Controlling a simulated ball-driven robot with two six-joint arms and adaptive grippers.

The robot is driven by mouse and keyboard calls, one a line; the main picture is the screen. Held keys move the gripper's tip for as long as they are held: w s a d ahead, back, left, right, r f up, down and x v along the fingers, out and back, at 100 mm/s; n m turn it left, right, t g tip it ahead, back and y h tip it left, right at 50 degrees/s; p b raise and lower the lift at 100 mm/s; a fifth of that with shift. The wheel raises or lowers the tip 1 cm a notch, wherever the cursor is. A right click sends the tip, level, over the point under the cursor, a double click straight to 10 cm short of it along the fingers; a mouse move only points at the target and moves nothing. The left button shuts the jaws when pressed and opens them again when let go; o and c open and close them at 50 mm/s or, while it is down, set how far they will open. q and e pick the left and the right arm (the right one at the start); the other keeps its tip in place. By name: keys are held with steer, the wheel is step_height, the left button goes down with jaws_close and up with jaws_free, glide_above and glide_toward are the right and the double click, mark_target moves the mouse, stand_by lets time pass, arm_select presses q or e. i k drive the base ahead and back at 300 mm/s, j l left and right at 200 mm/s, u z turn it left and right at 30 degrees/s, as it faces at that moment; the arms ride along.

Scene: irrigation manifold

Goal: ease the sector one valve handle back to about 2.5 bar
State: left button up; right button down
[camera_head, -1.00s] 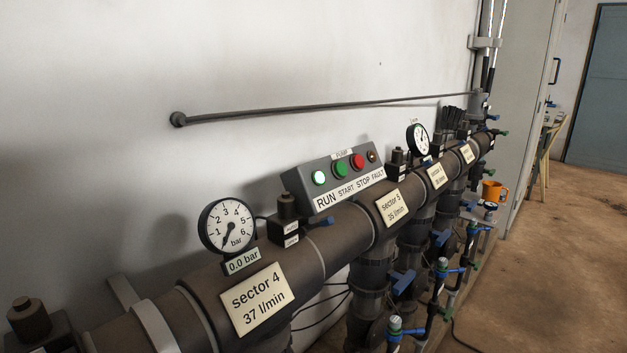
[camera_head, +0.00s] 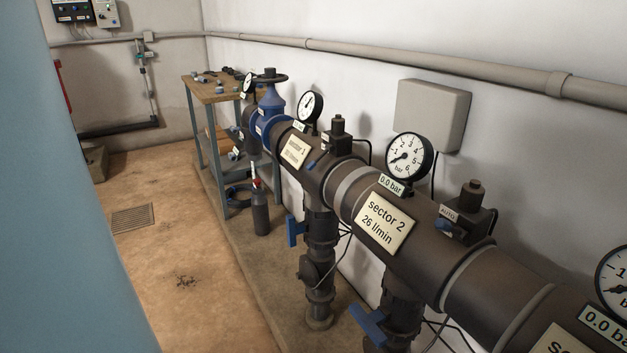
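The sector 1 label (camera_head: 294,150) is on the dark manifold pipe at mid-picture. A blue valve handle (camera_head: 294,231) is on the vertical branch below it. The round white gauge (camera_head: 311,105) above that label is seen at an angle, and its needle reading is too small to tell. Neither of my grippers is in view.
The sector 2 label (camera_head: 384,222) and its 0.0 bar gauge (camera_head: 409,156) are nearer, with another blue handle (camera_head: 367,325) below. A dark bottle (camera_head: 260,212) stands by the branch. A workbench (camera_head: 212,92) is behind. Floor left of the manifold is mostly clear.

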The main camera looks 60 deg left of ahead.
mark_target(293, 229)
steer(key=u, duration=0.5)
steer(key=j+u, duration=0.1)
steer(key=u, duration=0.85)
steer(key=j+u, duration=0.1)
steer(key=u, duration=0.4)
steer(key=i+l, duration=0.05)
